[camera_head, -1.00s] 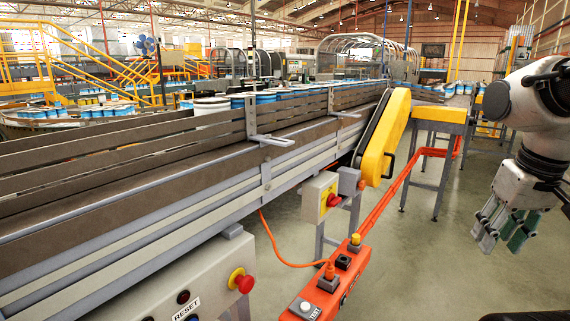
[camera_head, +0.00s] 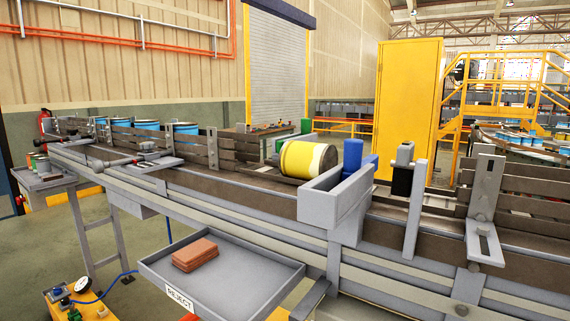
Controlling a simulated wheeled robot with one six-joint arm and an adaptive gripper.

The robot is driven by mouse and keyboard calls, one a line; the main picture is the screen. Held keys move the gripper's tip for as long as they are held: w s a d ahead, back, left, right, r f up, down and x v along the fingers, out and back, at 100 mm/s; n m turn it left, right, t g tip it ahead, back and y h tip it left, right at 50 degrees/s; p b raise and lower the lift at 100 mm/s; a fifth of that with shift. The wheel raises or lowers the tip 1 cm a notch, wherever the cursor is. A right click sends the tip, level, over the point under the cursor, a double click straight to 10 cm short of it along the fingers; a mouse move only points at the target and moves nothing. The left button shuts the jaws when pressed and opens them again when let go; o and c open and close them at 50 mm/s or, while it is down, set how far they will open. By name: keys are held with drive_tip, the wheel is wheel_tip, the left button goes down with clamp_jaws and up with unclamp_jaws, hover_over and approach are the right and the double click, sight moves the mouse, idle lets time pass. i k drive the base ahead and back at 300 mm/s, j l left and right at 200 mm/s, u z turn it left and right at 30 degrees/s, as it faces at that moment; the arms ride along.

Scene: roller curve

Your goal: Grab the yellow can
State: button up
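The yellow can (camera_head: 301,160) lies on its side on the conveyor, right of the picture's middle. I cannot tell whether the can touches the guide. My gripper is not in view now.
The conveyor (camera_head: 225,184) runs across the view with low side rails. Several blue cans (camera_head: 148,127) stand on its far left part. A grey reject tray (camera_head: 235,262) holding brown blocks (camera_head: 194,255) sticks out in front.

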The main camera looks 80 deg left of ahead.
sight(298, 159)
drive_tip(key=u, duration=0.85)
drive_tip(key=l+u, duration=0.1)
drive_tip(key=u, duration=0.35)
drive_tip(key=k+u, duration=0.1)
drive_tip(key=u, duration=1.15)
